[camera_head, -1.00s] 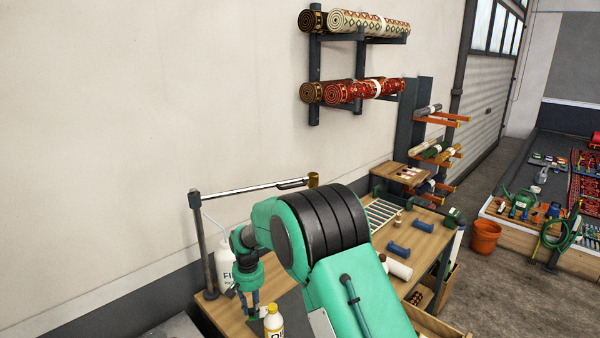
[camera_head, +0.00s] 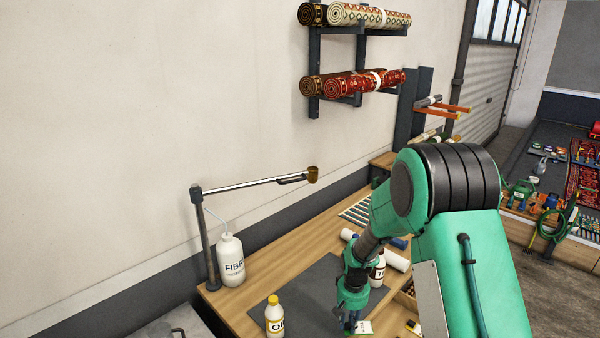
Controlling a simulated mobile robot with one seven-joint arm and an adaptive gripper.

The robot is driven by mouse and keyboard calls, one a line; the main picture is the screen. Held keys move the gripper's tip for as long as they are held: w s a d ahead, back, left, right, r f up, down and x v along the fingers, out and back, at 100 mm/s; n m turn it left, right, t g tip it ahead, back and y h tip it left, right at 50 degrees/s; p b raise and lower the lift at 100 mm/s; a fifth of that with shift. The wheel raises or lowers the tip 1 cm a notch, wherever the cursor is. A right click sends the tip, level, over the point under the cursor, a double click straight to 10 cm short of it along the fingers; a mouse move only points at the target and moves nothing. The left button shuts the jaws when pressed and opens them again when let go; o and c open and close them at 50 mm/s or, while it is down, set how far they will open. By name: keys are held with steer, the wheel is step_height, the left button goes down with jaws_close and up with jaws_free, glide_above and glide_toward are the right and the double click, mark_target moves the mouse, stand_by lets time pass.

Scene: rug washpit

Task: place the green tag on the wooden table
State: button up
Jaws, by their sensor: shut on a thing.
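My gripper (camera_head: 350,323) points down over the front part of the wooden table (camera_head: 318,226), near the right side of the dark mat (camera_head: 308,285). My arm hides the right part of the table.
A white bottle (camera_head: 229,262) stands by the lamp post at the back left. A yellow-capped bottle (camera_head: 274,316) stands on the mat, left of my gripper. Another bottle (camera_head: 378,268) and a white roll (camera_head: 397,261) are close behind my gripper. Bare wood lies behind the mat.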

mark_target(363, 331)
steer(key=s+d, duration=0.1)
steer(key=d, duration=0.1)
steer(key=s+d, duration=0.2)
steer(key=shift+s+d+f, duration=0.1)
steer(key=shift+d+f, duration=0.1)
steer(key=d+f+b, duration=0.4)
steer(key=d+f, duration=0.1)
steer(key=d, duration=0.2)
steer(key=shift+b, duration=0.3)
steer(key=shift+a, duration=0.15)
stand_by(0.4)
